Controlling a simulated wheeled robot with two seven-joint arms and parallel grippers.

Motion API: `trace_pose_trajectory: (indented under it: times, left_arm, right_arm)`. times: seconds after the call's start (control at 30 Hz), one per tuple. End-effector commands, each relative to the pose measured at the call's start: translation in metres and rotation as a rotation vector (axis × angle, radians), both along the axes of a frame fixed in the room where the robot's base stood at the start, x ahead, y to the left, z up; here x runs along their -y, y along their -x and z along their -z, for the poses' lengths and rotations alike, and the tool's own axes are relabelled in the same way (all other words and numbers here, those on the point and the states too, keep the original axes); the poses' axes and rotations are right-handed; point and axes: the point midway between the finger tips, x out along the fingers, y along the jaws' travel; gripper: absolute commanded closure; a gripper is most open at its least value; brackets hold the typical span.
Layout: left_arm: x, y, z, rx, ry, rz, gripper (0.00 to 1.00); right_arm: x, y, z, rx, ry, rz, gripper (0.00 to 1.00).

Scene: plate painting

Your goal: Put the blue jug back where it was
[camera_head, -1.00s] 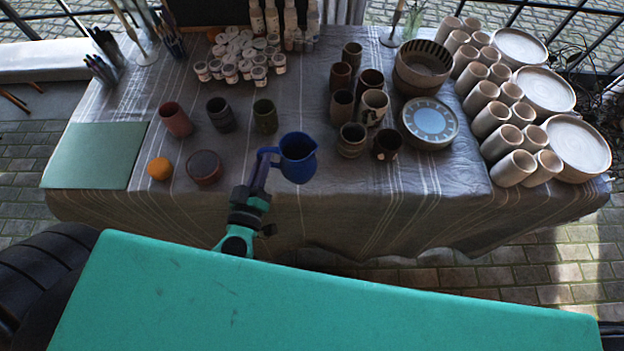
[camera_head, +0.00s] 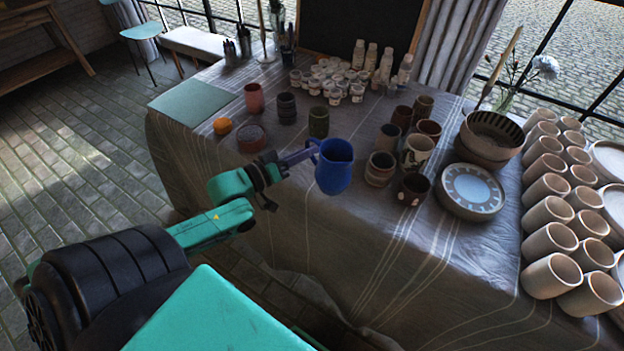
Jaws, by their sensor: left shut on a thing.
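The blue jug (camera_head: 335,172) is upright in the head view, near the front edge of the cloth-covered table (camera_head: 330,245). My left gripper (camera_head: 308,152) is shut on its handle, on the jug's left side. The jug appears held off the table at the front edge; its exact height above the cloth I cannot tell. My right gripper is not in view.
A dark green cup (camera_head: 319,122) stands behind the jug. Several brown cups and mugs (camera_head: 417,152) stand close to its right, with stacked plates (camera_head: 470,190) beyond. An orange ball (camera_head: 222,126) and a low dark red bowl (camera_head: 251,138) lie left. A green mat (camera_head: 192,102) is farther left.

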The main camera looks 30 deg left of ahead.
Motion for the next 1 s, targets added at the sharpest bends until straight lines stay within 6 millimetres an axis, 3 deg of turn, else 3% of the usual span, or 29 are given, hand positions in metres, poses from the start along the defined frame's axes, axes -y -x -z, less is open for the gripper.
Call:
trace_pose_trajectory:
  times: [0.03, 0.3, 0.43, 0.57, 0.67, 1.0]
  left_arm:
    - [-0.015, -0.012, 0.003, 0.01, -0.011, -0.001, 1.0]
    - [-0.089, -0.056, -0.05, 0.011, -0.014, -0.135, 1.0]
    - [-0.109, -0.065, -0.076, 0.007, -0.016, -0.199, 1.0]
    - [-0.118, -0.069, -0.087, 0.002, -0.011, -0.234, 1.0]
    - [-0.12, -0.069, -0.073, 0.002, -0.004, -0.241, 1.0]
    - [-0.119, -0.069, 0.032, 0.001, 0.001, -0.239, 1.0]
  right_arm:
    - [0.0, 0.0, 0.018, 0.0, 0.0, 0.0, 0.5]
    - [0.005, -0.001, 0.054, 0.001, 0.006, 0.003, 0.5]
    - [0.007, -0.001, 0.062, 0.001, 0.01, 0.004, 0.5]
    - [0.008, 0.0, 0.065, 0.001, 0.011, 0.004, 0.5]
    - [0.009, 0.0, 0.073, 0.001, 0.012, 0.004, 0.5]
    - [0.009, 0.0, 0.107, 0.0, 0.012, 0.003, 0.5]
